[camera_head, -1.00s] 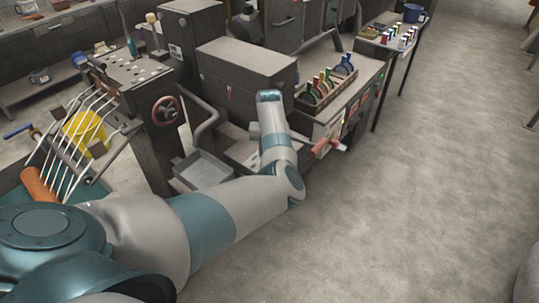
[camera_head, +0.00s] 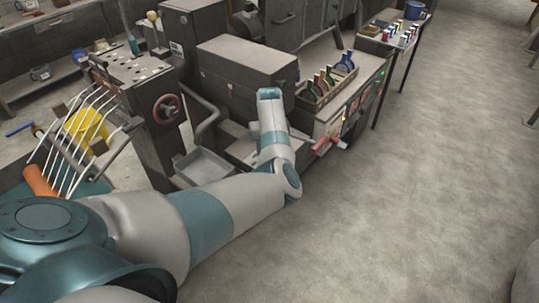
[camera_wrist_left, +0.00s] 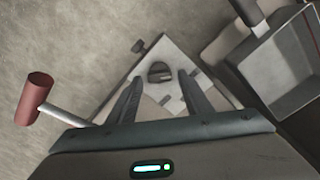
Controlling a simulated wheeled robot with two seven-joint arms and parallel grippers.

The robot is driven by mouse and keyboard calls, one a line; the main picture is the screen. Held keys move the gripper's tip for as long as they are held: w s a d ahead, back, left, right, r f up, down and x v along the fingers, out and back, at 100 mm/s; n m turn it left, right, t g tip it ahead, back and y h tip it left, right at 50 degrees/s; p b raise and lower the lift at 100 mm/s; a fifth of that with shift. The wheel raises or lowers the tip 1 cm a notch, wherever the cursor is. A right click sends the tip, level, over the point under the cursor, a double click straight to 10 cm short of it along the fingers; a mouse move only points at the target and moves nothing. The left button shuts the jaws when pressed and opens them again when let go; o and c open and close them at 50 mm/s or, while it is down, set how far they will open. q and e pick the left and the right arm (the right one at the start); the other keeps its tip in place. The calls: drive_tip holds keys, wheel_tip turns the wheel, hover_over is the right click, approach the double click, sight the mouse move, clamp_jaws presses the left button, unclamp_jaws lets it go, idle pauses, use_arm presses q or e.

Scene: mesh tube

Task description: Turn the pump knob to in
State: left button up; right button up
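A small dark knob (camera_wrist_left: 158,72) sits on a light grey panel (camera_wrist_left: 172,56) in the left wrist view. My left gripper (camera_wrist_left: 160,94) is open, with its two dark fingers apart and nothing between them. The knob shows just beyond the fingertips, roughly midway between them; I see no contact. In the head view my left arm reaches to the machine bench, and its gripper and the knob are hidden there. My right gripper is in neither view. Any "in" marking by the knob is too small to read.
A red-handled lever (camera_head: 322,146) sticks out beside my left arm; its red grip (camera_wrist_left: 35,98) is left of the gripper in the wrist view. A grey tray (camera_head: 204,166) is left of the arm. A red handwheel (camera_head: 167,107) stands farther left.

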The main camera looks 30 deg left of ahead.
use_arm(q)
drive_tip(key=shift+r, duration=0.1)
idle(0.3)
wheel_tip(320, 180, up, 17)
drive_tip(key=b, duration=0.4)
drive_tip(key=shift+r, duration=0.15)
idle(0.7)
